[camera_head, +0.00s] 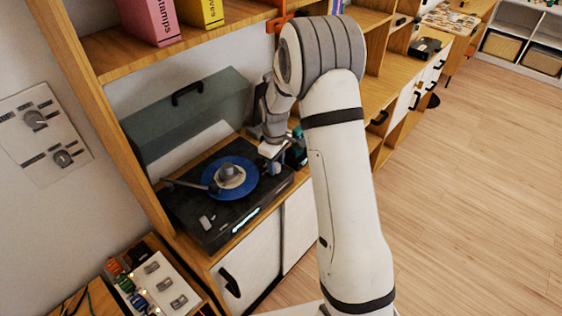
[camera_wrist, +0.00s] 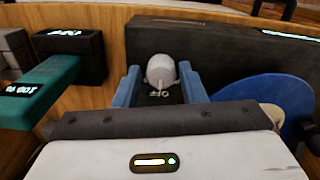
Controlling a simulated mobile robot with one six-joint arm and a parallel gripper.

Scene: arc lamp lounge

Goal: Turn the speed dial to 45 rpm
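The speed dial is a pale grey knob (camera_wrist: 160,68) on the dark turntable (camera_head: 207,228), with small white marks beside it that I cannot read clearly. In the wrist view my gripper (camera_wrist: 159,88) has its two blue fingers apart, one on each side of the knob, with gaps showing between them and it. In the head view my gripper (camera_head: 272,163) is low over the right end of the turntable, and the dial is hidden there. A blue record (camera_head: 237,183) lies on the platter; it also shows in the wrist view (camera_wrist: 265,95).
The turntable's lid (camera_head: 190,118) stands open behind it. A dark block with a teal part (camera_wrist: 40,92) is close to the left of my gripper in the wrist view. Shelf uprights and a shelf with binders (camera_head: 150,20) frame the turntable.

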